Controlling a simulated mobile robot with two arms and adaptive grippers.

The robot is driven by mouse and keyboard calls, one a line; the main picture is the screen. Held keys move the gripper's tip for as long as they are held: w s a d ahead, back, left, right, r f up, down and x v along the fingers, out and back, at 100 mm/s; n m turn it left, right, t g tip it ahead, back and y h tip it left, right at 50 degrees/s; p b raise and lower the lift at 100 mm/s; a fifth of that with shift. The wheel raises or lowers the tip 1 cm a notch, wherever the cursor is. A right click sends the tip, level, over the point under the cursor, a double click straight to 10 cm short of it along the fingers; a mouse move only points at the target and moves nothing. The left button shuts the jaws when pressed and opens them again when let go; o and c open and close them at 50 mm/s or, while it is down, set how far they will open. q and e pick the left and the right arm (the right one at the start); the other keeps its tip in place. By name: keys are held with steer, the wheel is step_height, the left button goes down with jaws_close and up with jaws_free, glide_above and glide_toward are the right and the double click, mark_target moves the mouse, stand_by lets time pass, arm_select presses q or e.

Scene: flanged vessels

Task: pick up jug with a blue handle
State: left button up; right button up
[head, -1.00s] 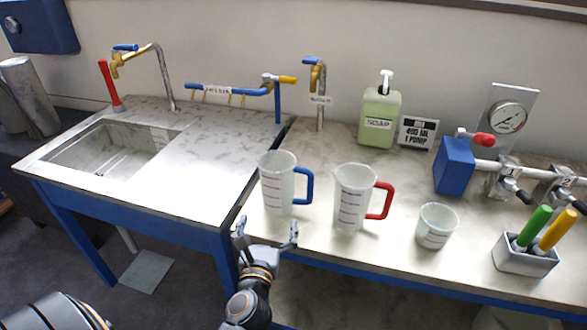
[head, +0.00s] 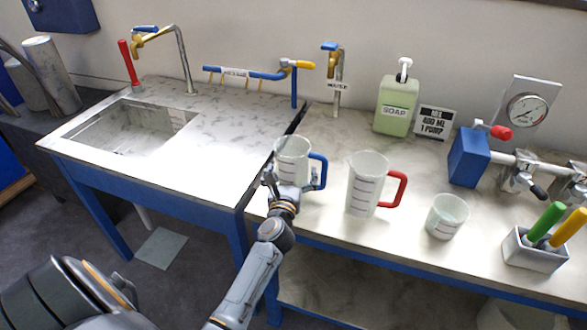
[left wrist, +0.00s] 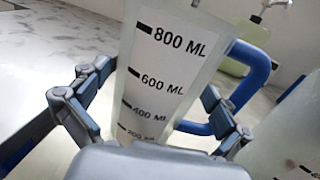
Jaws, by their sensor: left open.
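The jug with a blue handle (head: 292,158) stands upright on the counter, left of the jug with a red handle (head: 366,184). My left gripper (head: 293,180) is open in front of the blue-handled jug, with a finger on each side of its body. In the left wrist view, the translucent jug (left wrist: 165,70) with its black volume marks fills the space between the fingers of my left gripper (left wrist: 150,105). Its blue handle (left wrist: 245,80) is at the right, behind the right finger. I cannot tell whether the fingers touch the jug. My right gripper is not in view.
A small measuring cup (head: 447,217) stands right of the red-handled jug. A soap bottle (head: 396,105) and a sign (head: 434,122) stand behind. A blue valve box (head: 468,158) and a holder with green and yellow handles (head: 533,254) are at the right. The sink (head: 130,135) is left.

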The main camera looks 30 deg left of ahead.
arm_select(q)
steer(key=shift+w+a, duration=0.3)
steer(key=shift+w, duration=0.2)
steer(key=shift+s, duration=0.1)
steer(key=shift+c, duration=0.2)
steer(key=shift+d, duration=0.1)
steer(key=c, duration=1)
steer(key=shift+r, duration=0.1)
